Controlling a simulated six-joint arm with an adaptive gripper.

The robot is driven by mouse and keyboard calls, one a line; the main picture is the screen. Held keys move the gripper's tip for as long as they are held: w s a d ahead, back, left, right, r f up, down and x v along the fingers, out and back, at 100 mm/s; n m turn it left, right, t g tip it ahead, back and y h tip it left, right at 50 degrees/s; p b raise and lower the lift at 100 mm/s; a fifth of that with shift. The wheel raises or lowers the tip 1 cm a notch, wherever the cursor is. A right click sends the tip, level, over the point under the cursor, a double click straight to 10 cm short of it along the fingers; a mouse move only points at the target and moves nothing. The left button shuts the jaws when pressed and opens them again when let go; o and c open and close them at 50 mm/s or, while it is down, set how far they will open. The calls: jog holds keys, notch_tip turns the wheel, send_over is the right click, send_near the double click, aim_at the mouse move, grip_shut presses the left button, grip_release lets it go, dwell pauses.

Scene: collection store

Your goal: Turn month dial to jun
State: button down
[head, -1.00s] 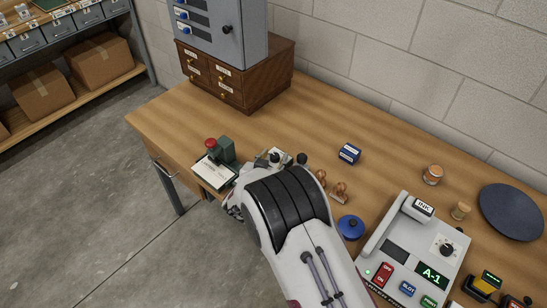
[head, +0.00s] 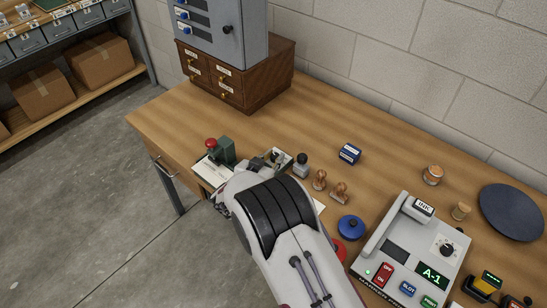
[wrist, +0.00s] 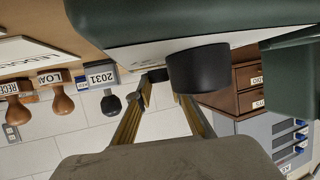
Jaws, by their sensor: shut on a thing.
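A dark green device with a white edge (wrist: 150,42) fills the top of the wrist view. A black round knob (wrist: 197,70) sticks out from it. My gripper (wrist: 168,80) has its fingers shut at this knob, which hides part of the right finger. No month lettering is readable, so I cannot tell the dial's setting. In the head view my arm's wrist covers the fingers. A small dark green-grey device (head: 274,158) shows just beyond it.
A 2031 stamp (head: 302,166), two brown-handled stamps (head: 320,180), a blue box (head: 349,154) and a red-knobbed green press (head: 226,150) stand close by. A wooden drawer cabinet (head: 235,75) is behind. The grey console (head: 397,236) is at the right. The bench's back middle is clear.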

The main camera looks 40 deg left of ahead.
jog(key=shift+w+a+r+m+t+h, duration=0.1)
jog(key=shift+a+r+m+t+h, duration=0.05)
jog(key=shift+m+h, duration=0.55)
jog(key=shift+w+a+r+m+t+h, duration=0.1)
jog(key=shift+r+m+t+h, duration=0.05)
jog(key=shift+m+h, duration=0.55)
jog(key=shift+s+f+m+h, duration=0.15)
jog(key=shift+m+h, duration=0.25)
jog(key=shift+h, duration=0.3)
jog(key=c, duration=1.8)
grip_release()
jog(key=shift+s, duration=0.1)
jog(key=shift+f, duration=0.1)
jog(key=shift+v, duration=6.05)
